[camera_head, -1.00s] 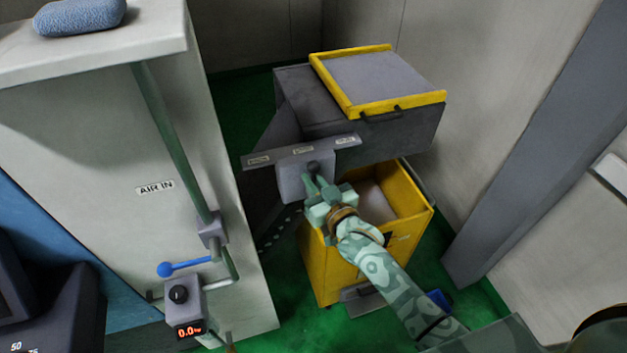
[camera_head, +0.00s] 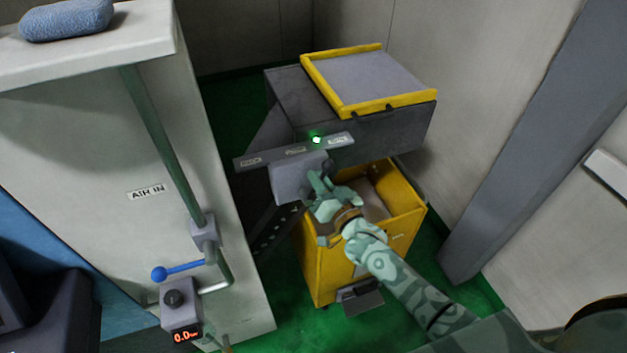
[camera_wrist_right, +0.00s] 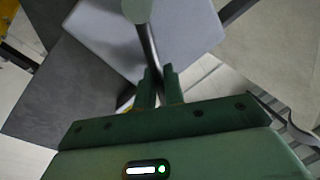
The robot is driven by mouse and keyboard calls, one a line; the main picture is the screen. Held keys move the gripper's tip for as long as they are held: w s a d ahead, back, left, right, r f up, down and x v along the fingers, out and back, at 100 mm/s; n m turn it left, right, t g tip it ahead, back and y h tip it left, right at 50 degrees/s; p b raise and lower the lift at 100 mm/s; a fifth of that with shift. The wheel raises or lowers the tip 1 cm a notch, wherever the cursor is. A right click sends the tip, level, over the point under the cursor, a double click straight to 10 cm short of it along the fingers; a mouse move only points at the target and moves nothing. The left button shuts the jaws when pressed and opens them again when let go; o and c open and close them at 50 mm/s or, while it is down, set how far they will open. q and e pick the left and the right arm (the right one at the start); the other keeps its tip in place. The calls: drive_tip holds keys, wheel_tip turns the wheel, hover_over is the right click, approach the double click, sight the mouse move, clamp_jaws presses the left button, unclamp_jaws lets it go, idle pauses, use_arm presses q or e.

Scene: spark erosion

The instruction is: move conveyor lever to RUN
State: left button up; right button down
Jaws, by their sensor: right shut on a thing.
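The conveyor lever's grey box (camera_head: 290,182) sits under a plate (camera_head: 265,158) with three small labels, too small to read. A green lamp (camera_head: 316,139) is lit just above the plate. My right gripper (camera_head: 319,182) is at the box's right side, shut on the lever; its fingers hide much of the lever there. In the right wrist view the dark lever shaft (camera_wrist_right: 149,42) runs between the closed fingers (camera_wrist_right: 159,84). The lever leans toward the right-hand label. My left gripper is not in view.
A dark grey conveyor housing (camera_head: 385,135) with a yellow-framed top stands behind, over a yellow bin (camera_head: 325,265). At left, a pale cabinet (camera_head: 235,300) carries a pipe, a blue-handled valve (camera_head: 180,270) and a gauge reading 0.0.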

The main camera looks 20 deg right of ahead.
drive_tip(key=shift+d+f+m, duration=0.35)
drive_tip(key=shift+d+m, duration=0.2)
drive_tip(key=shift+m, duration=0.55)
drive_tip(key=c, duration=1.6)
unclamp_jaws()
drive_tip(key=shift+o, duration=0.2)
drive_tip(key=v, duration=1.6)
drive_tip(key=shift+s+f+b, duration=0.15)
drive_tip(key=shift+f+b, duration=0.1)
drive_tip(key=shift+b, duration=0.2)
